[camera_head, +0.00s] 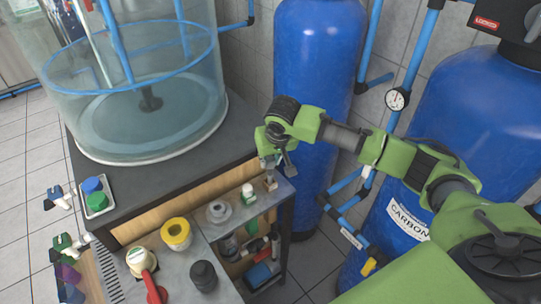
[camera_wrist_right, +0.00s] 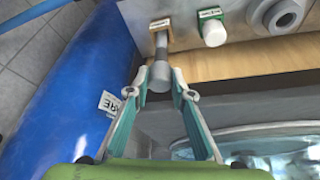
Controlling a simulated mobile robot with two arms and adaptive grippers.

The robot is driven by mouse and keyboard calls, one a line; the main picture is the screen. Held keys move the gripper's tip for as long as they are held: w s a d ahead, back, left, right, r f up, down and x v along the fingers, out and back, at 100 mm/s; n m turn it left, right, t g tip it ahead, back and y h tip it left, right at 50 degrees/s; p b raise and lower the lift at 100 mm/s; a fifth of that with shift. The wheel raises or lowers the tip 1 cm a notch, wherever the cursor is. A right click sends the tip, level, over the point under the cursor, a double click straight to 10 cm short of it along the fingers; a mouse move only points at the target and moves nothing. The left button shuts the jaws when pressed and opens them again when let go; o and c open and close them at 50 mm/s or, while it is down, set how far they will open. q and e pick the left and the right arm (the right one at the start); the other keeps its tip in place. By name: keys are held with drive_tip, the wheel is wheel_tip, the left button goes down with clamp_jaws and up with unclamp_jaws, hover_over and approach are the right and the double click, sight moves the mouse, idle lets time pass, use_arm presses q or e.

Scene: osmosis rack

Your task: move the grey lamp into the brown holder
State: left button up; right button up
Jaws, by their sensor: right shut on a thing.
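The grey lamp (camera_wrist_right: 158,78) is between the fingertips of my right gripper (camera_wrist_right: 161,82) in the right wrist view. The gripper is shut on it. Its thin grey stem runs toward the brown holder (camera_wrist_right: 161,26) and lines up with it. In the head view my right gripper (camera_head: 278,163) is just above the brown holder (camera_head: 270,184) at the counter's back right corner. The lamp looks upright there, but I cannot tell how deep its end sits in the holder. My left gripper is not in view.
A green holder (camera_head: 248,194) with a white lamp stands close left of the brown one. A grey round fitting (camera_head: 218,212), a yellow-rimmed jar (camera_head: 176,234) and a black knob (camera_head: 204,276) are nearby. A blue tank (camera_head: 310,90) rises close behind. A clear tank (camera_head: 140,120) stands left.

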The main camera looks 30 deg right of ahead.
sight(271, 175)
drive_tip(key=shift+f+b, duration=0.5)
drive_tip(key=shift+f, duration=1.75)
drive_tip(key=shift+f, duration=0.15)
drive_tip(key=shift+f, duration=0.5)
drive_tip(key=shift+f, duration=0.25)
drive_tip(key=shift+f, duration=0.4)
drive_tip(key=o, duration=1.3)
